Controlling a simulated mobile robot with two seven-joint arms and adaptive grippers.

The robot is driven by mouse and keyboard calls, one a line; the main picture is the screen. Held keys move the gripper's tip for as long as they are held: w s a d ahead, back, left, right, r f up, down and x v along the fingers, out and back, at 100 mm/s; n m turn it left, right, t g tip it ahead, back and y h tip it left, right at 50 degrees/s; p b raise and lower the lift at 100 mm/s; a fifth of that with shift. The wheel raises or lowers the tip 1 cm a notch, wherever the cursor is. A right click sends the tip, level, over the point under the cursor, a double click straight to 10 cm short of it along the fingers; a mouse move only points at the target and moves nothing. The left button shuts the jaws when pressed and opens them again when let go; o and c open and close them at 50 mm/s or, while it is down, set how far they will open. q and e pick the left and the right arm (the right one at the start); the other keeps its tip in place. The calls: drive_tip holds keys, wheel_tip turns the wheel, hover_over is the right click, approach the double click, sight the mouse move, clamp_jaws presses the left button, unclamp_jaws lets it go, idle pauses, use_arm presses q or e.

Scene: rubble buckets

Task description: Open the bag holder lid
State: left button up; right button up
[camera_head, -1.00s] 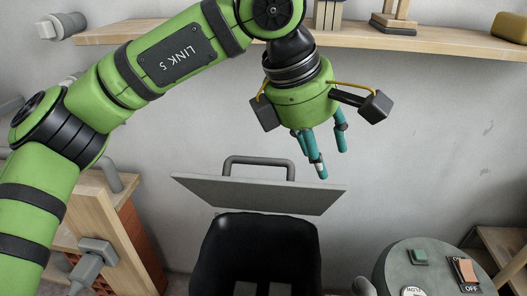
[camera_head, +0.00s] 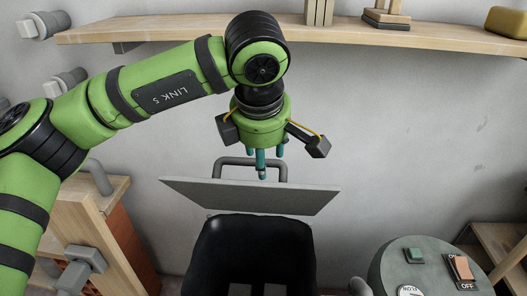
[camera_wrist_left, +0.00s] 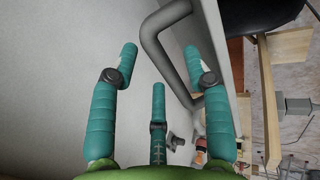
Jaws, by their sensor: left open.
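The bag holder lid (camera_head: 250,197) is a flat grey panel tilted up above the black bag (camera_head: 250,250) in the head view. A dark grey bar handle (camera_head: 222,163) rises behind its upper edge. My left gripper (camera_head: 262,166) points down at the handle, its teal fingertips in front of or between the handle's posts. In the left wrist view, the three fingers of my left gripper (camera_wrist_left: 160,70) are spread apart. The handle (camera_wrist_left: 152,42) runs between the upper and right fingers there, with the lid's edge (camera_wrist_left: 222,45) close to the right finger. Contact cannot be told. My right gripper is out of view.
A wooden shelf (camera_head: 200,32) with several objects runs along the wall above. A wooden bench (camera_head: 70,215) with bricks stands at the left. A round grey drum (camera_head: 400,262) with switches stands at the lower right.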

drive_tip(key=shift+w, duration=0.15)
use_arm(q)
clamp_jaws()
use_arm(e)
drive_tip(key=shift+w, duration=0.15)
use_arm(q)
drive_tip(key=w+r+g+p, duration=0.1)
drive_tip(key=w+r+p, duration=0.1)
drive_tip(key=w+p, duration=0.5)
drive_tip(key=shift+w+r, duration=0.2)
drive_tip(key=shift+w, duration=0.1)
use_arm(e)
wheel_tip(320, 180, up, 8)
drive_tip(key=shift+a+f, duration=0.2)
drive_tip(key=shift+f, duration=0.05)
use_arm(q)
unclamp_jaws()
use_arm(e)
drive_tip(key=shift+d, duration=0.1)
